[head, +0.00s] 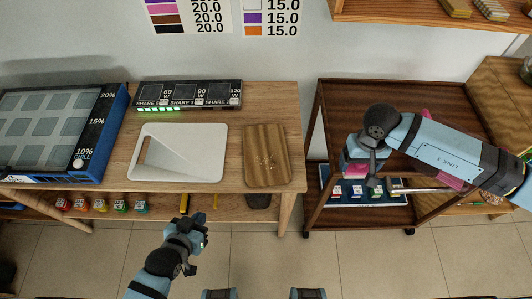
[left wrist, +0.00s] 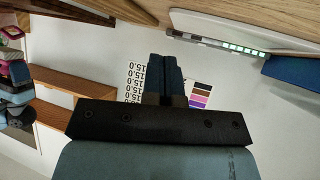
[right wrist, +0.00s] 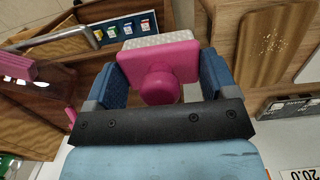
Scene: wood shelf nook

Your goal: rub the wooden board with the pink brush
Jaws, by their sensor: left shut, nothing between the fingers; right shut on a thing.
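The wooden board (head: 262,138) lies on the right part of the wooden table, with a patch of pale crumbs on it. It also shows at the upper right of the right wrist view (right wrist: 262,68). The pink brush (right wrist: 162,78) is between the fingers of my right gripper (right wrist: 158,88), which is shut on its knob. Its pale bristle face points away from the gripper. In the head view my right gripper (head: 358,160) is over the dark cart, right of the board and apart from it; the brush is mostly hidden there. My left gripper (head: 194,226) is shut and empty in front of the table.
A white cutting board (head: 190,165) lies left of the wooden board. A blue-edged tray (head: 95,150) stands at the table's left. A black panel (head: 200,94) stands at the back. The dark cart (head: 335,95) stands right of the table, with a gap between.

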